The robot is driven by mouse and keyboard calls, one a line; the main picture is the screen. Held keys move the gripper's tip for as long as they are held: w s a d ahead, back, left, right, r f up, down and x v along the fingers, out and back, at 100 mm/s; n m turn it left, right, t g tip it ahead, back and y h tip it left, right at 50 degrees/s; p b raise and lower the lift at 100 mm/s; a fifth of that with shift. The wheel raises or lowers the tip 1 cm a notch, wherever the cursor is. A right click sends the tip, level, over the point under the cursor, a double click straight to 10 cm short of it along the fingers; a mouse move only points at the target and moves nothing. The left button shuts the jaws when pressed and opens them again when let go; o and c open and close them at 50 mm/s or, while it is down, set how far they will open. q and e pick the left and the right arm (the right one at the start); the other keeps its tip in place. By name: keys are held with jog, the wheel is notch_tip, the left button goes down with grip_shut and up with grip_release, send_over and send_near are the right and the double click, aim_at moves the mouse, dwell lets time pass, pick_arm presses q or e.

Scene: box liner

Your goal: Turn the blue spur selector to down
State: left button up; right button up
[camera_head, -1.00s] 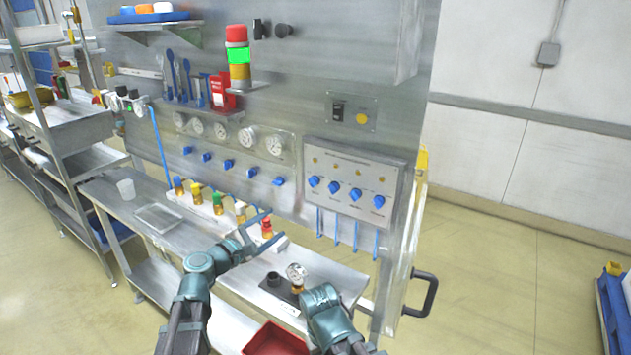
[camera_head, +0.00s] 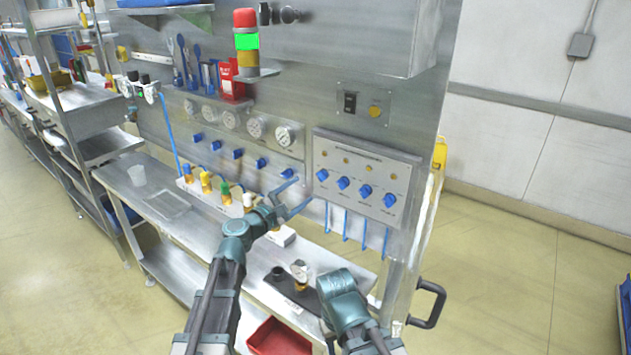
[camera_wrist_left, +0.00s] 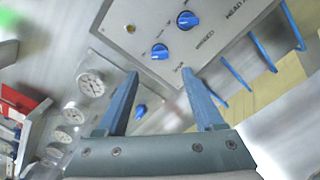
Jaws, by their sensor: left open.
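A grey panel (camera_head: 330,150) on the back wall carries a row of blue selector knobs. They are the leftmost knob (camera_head: 322,175), a second (camera_head: 343,183), a third (camera_head: 365,191) and the rightmost (camera_head: 389,200). Their labels are too small to read, so I cannot tell which is the spur selector. My left gripper (camera_head: 303,192) is open and empty, just left of and below the leftmost knob. In the left wrist view, the open fingers (camera_wrist_left: 160,75) point at the panel, with a near knob (camera_wrist_left: 159,51) and another knob (camera_wrist_left: 189,20) beyond the fingertips, apart from them.
Gauges (camera_head: 255,126) and blue valve handles (camera_head: 237,153) line the wall left of the panel. Coloured valves (camera_head: 206,182) stand below. A gauge fixture (camera_head: 300,272) sits on the bench, near my right arm. A red bin (camera_head: 280,338) is in front.

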aim_at(319, 178)
pick_arm(q)
jog(key=x, duration=0.8)
jog(key=shift+c, duration=0.2)
grip_shut()
